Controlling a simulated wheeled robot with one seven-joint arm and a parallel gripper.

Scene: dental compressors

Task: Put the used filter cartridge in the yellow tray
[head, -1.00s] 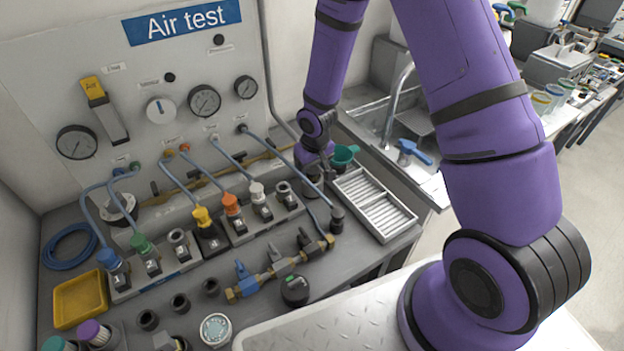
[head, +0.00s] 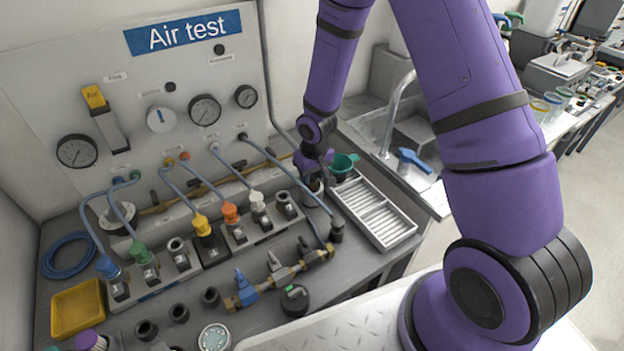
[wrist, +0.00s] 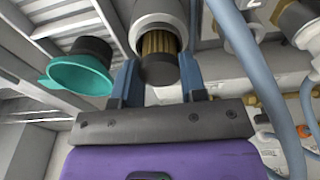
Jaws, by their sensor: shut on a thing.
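In the wrist view, a filter cartridge with tan pleats (wrist: 159,43) and a dark end cap stands between the two blue fingers of my gripper (wrist: 160,82). The fingers are closed on it. Its far end meets a pale grey cylindrical housing (wrist: 155,10); I cannot tell how far inside it sits. In the head view my gripper (head: 313,178) is at the back of the bench, just above a grey cup-shaped housing (head: 312,194), and the cartridge is hidden. The yellow tray (head: 78,308) lies empty at the bench's front left, far from my gripper.
A teal funnel-like cup (head: 344,162) and a white slatted rack (head: 375,212) stand right of my gripper. Hoses, coloured connectors (head: 230,214) and a brass valve manifold (head: 280,276) lie between my gripper and the tray. A purple-capped cartridge (head: 88,341) is near the tray.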

